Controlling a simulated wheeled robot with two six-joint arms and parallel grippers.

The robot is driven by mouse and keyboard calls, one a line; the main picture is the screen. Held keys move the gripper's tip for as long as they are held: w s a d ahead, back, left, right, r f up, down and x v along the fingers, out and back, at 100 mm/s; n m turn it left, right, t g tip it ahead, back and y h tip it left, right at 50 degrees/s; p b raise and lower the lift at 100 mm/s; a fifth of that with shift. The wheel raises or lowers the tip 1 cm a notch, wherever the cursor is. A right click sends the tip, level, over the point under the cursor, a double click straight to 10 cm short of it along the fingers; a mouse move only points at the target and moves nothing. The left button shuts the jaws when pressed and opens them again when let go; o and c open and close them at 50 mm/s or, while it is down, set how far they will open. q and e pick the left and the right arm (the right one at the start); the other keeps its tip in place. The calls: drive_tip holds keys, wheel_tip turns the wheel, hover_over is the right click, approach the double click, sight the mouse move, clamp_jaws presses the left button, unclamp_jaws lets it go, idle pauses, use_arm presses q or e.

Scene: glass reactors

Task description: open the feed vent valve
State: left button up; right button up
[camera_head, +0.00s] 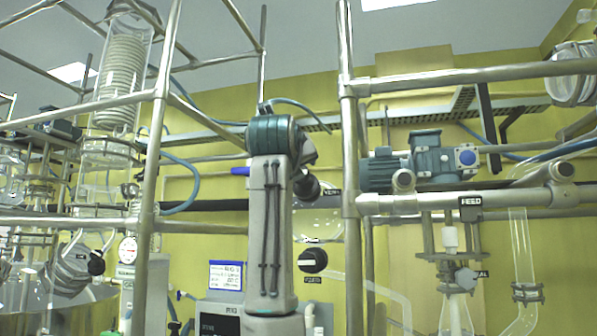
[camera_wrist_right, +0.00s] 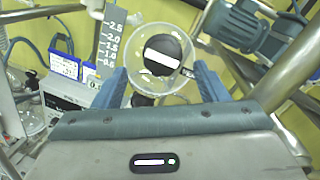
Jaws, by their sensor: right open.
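A round black knob with a white bar (camera_wrist_right: 163,55) sits in front of a clear round glass part in the right wrist view. A small dark label, too small to read surely, is at its lower right. My right gripper (camera_wrist_right: 160,72) is open, one blue finger on each side of the knob, apparently not touching it. In the head view a black knob (camera_head: 306,188) beside a label reading VENT is partly hidden by my arm. Below it is another black knob with a white bar (camera_head: 312,261), its label blurred. My left gripper is not in view.
Steel frame pipes (camera_head: 351,160) stand right beside my arm. A teal motor (camera_head: 425,162) and glassware are to the right. A coiled glass condenser (camera_head: 122,75) is at the left. A graduated scale (camera_wrist_right: 108,38) stands left of the knob in the wrist view.

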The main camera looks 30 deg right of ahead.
drive_tip(key=p+x, duration=0.2)
drive_tip(key=x, duration=0.1)
drive_tip(key=p+x, duration=0.1)
drive_tip(key=x, duration=0.3)
drive_tip(key=shift+s+d+r+p, duration=0.1)
drive_tip(key=shift+d+r+p, duration=0.15)
drive_tip(key=shift+d+p, duration=0.15)
drive_tip(key=shift+w+d+f, duration=0.15)
drive_tip(key=shift+w+f, duration=0.1)
drive_tip(key=shift+w, duration=0.3)
drive_tip(key=shift+s, duration=0.1)
drive_tip(key=c, duration=1)
